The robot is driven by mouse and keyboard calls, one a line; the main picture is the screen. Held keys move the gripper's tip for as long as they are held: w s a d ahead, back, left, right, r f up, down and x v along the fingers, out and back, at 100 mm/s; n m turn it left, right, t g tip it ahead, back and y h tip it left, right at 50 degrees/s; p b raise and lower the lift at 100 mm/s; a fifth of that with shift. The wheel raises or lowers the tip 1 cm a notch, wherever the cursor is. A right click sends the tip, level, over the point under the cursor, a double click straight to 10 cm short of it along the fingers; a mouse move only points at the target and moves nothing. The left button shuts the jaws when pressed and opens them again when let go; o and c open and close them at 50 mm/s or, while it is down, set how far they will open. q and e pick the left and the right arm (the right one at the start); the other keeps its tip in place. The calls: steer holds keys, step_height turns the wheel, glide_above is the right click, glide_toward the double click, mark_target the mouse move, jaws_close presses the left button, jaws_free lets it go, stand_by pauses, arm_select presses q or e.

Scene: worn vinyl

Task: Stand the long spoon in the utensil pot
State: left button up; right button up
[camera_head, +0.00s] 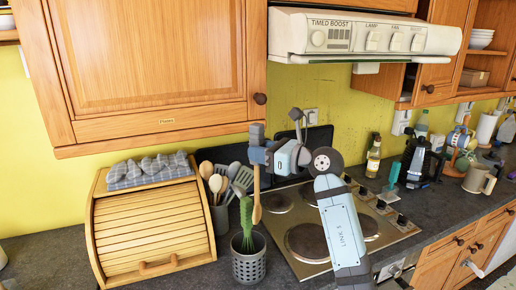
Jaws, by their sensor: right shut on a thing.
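My right gripper (257,156) is in the middle of the view, shut on the upper handle of a long wooden spoon (257,195). The spoon hangs nearly upright with its bowl end down. Below it, a little to the left, stands a dark grey perforated pot (249,268) holding a green-handled utensil. The spoon's lower end shows above and slightly right of that pot's rim, apparently outside it. Behind it, a second dark pot (220,217) holds several wooden spoons and grey utensils. My left gripper is not in view.
A wooden bread bin (152,229) with a folded cloth (150,171) on top stands left of the pots. A hob (310,225) lies to the right, under my right arm. Wall cupboards (160,60) and a cooker hood (365,36) hang above.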

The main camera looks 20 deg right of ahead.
steer(key=shift+a, duration=0.1)
steer(key=shift+f, duration=0.1)
steer(key=shift+f+b, duration=1.1)
steer(key=shift+f, duration=0.55)
steer(key=shift+f+b, duration=0.85)
steer(key=shift+f, duration=0.5)
steer(key=b, duration=0.4)
glide_above(259, 212)
steer(key=shift+f, duration=3.3)
steer(key=shift+s+f+b, duration=0.1)
steer(key=shift+f+b, duration=1.2)
steer(key=shift+f, duration=0.7)
steer(key=shift+f+b, duration=0.45)
steer(key=shift+f, duration=0.55)
